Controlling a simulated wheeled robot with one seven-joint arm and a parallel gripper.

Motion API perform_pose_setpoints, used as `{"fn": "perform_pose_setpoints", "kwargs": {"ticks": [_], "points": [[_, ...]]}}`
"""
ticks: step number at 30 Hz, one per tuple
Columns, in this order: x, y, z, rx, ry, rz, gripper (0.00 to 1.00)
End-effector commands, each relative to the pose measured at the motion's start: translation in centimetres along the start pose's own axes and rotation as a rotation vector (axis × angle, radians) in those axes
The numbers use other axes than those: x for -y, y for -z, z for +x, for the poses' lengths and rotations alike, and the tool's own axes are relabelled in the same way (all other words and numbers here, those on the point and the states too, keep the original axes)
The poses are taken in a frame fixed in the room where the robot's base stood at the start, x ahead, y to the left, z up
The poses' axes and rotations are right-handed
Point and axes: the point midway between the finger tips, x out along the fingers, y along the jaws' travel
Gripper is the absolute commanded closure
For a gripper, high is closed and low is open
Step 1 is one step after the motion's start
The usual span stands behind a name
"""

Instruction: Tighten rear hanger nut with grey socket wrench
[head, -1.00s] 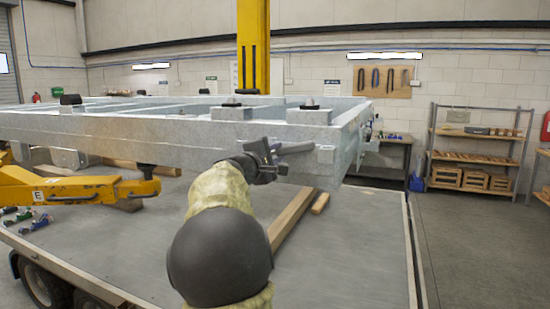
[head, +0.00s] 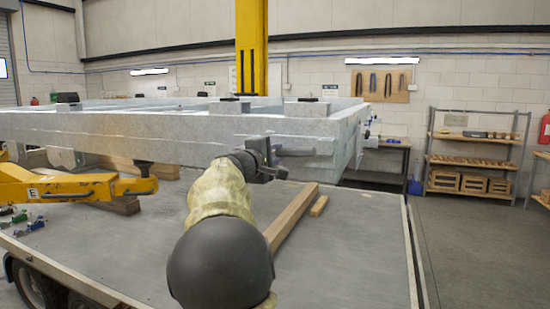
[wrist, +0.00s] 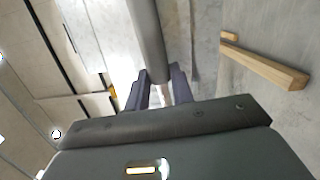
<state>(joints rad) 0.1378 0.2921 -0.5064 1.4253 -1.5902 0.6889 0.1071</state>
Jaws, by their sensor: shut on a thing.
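My gripper (head: 272,158) is at the near side of the pale grey trailer frame (head: 90,128), close to its right end. It is shut on the grey socket wrench (head: 295,152), which points right along the frame's side. In the wrist view, the wrench's grey bar (wrist: 147,35) runs up from between my gripper's dark fingers (wrist: 160,88). I cannot tell whether the wrench touches the frame. The rear hanger nut cannot be made out; the wrench and gripper cover part of that side.
A yellow lifting arm (head: 60,188) supports the frame on the left. Wooden beams (head: 290,218) lie on the grey deck (head: 345,255) below. A yellow post (head: 252,55) stands behind. Shelves with wooden crates (head: 474,183) are at the right; the floor there is clear.

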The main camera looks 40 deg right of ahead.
Motion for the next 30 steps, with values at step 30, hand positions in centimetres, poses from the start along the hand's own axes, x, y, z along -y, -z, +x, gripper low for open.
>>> {"fn": "perform_pose_setpoints", "kwargs": {"ticks": [30], "points": [[2.3,0.1,0.0,0.001,0.025,0.186,1.00]]}}
